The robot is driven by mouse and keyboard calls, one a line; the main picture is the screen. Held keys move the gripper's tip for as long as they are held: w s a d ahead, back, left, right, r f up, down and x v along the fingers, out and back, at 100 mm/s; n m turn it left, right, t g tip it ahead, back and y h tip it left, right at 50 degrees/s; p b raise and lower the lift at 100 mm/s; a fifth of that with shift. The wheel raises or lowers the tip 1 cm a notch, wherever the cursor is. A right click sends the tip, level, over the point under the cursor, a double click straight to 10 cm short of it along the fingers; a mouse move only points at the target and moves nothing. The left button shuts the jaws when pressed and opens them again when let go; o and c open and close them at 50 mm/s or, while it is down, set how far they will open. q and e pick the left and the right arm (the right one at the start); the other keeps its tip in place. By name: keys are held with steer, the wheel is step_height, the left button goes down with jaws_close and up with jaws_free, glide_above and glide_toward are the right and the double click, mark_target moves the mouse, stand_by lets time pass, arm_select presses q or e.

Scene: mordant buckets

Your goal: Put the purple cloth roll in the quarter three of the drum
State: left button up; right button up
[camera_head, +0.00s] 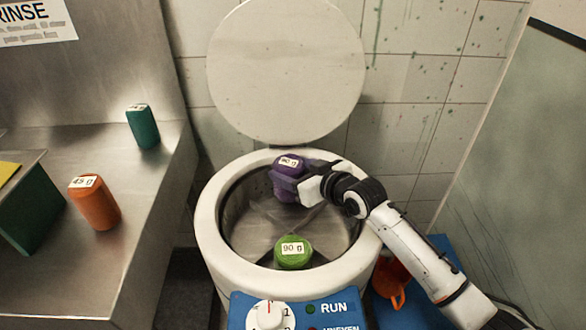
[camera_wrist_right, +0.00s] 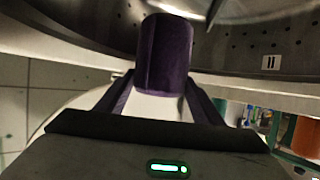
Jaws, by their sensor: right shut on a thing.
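The purple cloth roll (camera_head: 287,181) is upright in my right gripper (camera_head: 293,184), at the back of the drum opening, in the head view. My right gripper is shut on it, and it also shows between the fingers in the right wrist view (camera_wrist_right: 165,55). The white drum (camera_head: 212,232) stands open with a perforated metal inside, split by dividers. A label "II" (camera_wrist_right: 271,62) shows on the inner wall in the right wrist view; no label for quarter three is readable. A green roll (camera_head: 293,253) tagged 90 g sits in the front of the drum. My left gripper is not in view.
The round lid (camera_head: 286,70) is raised behind the drum. An orange roll (camera_head: 95,204) and a teal roll (camera_head: 142,127) stand on the metal counter (camera_head: 150,210) at left. A control panel (camera_head: 300,312) fronts the drum. An orange vessel (camera_head: 390,287) is below my right arm.

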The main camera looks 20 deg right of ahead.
steer(key=shift+f, duration=0.3)
steer(key=o, duration=1.2)
steer(key=shift+o, duration=0.2)
steer(key=shift+r, duration=0.5)
steer(key=shift+s+d+r, duration=0.15)
steer(key=shift+s+r, duration=0.05)
steer(key=shift+s, duration=0.1)
steer(key=v, duration=1.1)
steer(key=shift+s+p, duration=0.2)
steer(key=shift+p, duration=0.15)
steer(key=shift+r, duration=0.1)
